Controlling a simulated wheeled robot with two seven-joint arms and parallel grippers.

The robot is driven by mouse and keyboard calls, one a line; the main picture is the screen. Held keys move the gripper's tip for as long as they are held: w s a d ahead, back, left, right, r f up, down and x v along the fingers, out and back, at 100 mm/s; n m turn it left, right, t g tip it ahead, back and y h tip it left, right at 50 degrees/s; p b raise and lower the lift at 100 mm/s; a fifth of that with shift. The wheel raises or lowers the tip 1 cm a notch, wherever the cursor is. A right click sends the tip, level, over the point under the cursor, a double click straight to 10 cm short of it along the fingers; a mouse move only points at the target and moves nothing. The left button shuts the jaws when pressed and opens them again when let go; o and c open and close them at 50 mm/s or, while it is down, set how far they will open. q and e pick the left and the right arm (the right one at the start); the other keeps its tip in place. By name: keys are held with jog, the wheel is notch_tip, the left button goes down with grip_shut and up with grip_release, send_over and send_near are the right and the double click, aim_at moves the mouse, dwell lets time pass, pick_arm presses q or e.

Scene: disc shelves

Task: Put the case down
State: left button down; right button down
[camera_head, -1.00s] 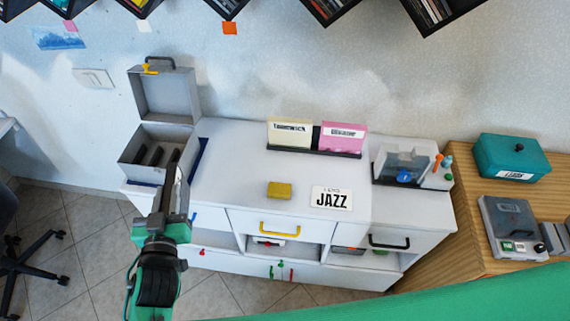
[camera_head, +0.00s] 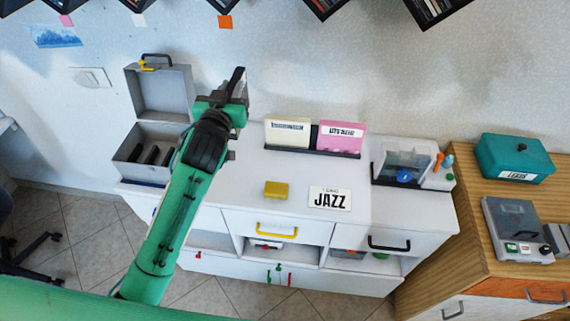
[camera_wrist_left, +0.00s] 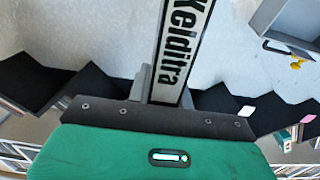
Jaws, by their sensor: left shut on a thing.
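My left gripper (camera_head: 236,84) is shut on a slim case (camera_wrist_left: 184,50), whose white spine reads "Kelditra" in the left wrist view. In the head view the gripper is raised in front of the wall, right of the open grey box, and the case shows only as a dark narrow shape, hard to make out. The case appears clear of the white cabinet top (camera_head: 235,185). My right gripper is not in view.
The open grey box (camera_head: 128,150) with dark slim items stands at the cabinet's left end. A cream divider (camera_head: 287,134) and a pink divider (camera_head: 341,138) stand at the back. A yellow block (camera_head: 277,190) and a "JAZZ" card (camera_head: 330,198) lie in front. A teal box (camera_head: 513,160) sits right.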

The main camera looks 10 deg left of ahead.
pick_arm(q)
jog(key=shift+w, duration=0.2)
notch_tip(320, 180, down, 20)
jog(key=shift+r+p, duration=0.25)
jog(key=shift+p, duration=0.05)
jog(key=shift+f, duration=0.1)
jog(key=shift+f, duration=0.15)
jog(key=c, duration=1.3)
grip_release()
jog(key=shift+o, duration=0.2)
